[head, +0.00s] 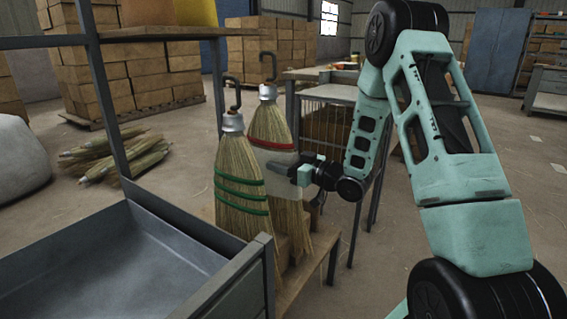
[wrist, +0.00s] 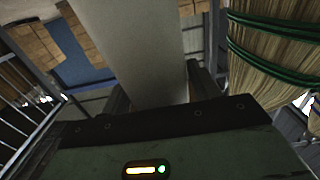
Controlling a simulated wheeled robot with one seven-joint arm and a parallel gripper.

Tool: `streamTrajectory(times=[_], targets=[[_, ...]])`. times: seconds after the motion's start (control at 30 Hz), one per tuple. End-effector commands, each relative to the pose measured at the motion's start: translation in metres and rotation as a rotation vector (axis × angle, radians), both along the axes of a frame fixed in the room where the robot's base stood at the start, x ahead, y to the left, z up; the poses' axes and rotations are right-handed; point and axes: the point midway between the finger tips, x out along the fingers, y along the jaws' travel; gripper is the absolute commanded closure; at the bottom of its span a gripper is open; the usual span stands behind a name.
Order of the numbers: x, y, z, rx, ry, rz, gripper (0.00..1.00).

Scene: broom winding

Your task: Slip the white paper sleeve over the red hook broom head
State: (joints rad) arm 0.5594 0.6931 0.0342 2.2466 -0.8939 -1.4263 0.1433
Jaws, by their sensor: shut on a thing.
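The red hook broom head (head: 270,120) is a straw broom with a red band, a metal cap and a dark hook on top. It stands upright behind and right of a green-banded broom head (head: 237,175). The white paper sleeve (head: 279,180) is a pale band across the red-banded broom's middle, with straw above and below it. I cannot tell if it goes fully around or only lies in front. My gripper (head: 298,172) is at the sleeve's right side, shut on it. In the wrist view the sleeve (wrist: 135,45) rises between the fingers and hides the broom behind.
The green-banded broom (wrist: 275,45) is close at the right in the wrist view. A grey metal tray (head: 130,260) fills the front left, with a shelf post (head: 100,110) beside it. A wooden bench (head: 315,265) is under the brooms. A wire-sided table (head: 325,95) stands behind.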

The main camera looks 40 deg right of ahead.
Motion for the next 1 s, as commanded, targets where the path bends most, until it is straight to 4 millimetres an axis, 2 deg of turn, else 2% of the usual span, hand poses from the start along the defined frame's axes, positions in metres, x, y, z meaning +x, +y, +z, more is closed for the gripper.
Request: streamTrajectory(times=[0.87,0.9,0.97,1.0], targets=[[0.0,0.0,-0.012,0.0,0.0,0.0,0.61],[0.0,0.0,-0.012,0.0,0.0,0.0,0.28],[0.0,0.0,-0.012,0.0,0.0,0.0,0.14],[0.0,0.0,-0.012,0.0,0.0,0.0,0.14]])
